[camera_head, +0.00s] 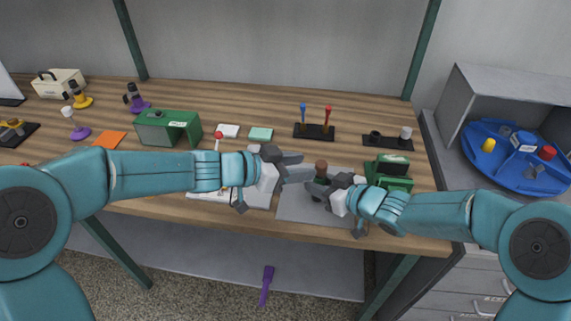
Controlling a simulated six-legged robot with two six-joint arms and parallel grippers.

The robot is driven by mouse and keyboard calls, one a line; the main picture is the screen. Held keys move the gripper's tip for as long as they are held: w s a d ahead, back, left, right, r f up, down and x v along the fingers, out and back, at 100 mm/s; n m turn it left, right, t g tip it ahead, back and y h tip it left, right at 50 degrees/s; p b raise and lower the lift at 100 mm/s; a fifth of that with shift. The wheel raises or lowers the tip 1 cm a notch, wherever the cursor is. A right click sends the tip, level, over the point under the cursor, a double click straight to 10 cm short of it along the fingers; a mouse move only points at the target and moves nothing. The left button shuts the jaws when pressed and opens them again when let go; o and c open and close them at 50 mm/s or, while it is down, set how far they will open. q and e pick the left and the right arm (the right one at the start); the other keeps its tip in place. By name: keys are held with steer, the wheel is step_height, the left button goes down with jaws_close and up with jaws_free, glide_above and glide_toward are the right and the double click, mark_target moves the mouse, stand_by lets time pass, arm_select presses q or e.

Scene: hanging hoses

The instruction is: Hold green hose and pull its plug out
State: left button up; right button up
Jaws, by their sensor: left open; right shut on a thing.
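No green hose or plug can be made out for sure. My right gripper (318,186) is shut on a small dark piece with a brown top (321,168), upright above the grey mat. Its lower part is hidden by the fingers. My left gripper (300,168) is open, with its fingers pointing right, just left of the brown-topped piece. I cannot tell whether they touch it.
The grey mat (300,212) lies at the front edge of the wooden table (380,100). A black stand (314,132) with blue and red upright pieces is behind. A green box-like device (390,173) stands close right. A blue tray (488,168) sits farther right.

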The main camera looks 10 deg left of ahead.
mark_target(327, 165)
arm_select(q)
steer(key=x, duration=0.8)
steer(key=shift+w+d+f, duration=0.15)
steer(key=shift+w+d, duration=0.05)
steer(key=c, duration=0.7)
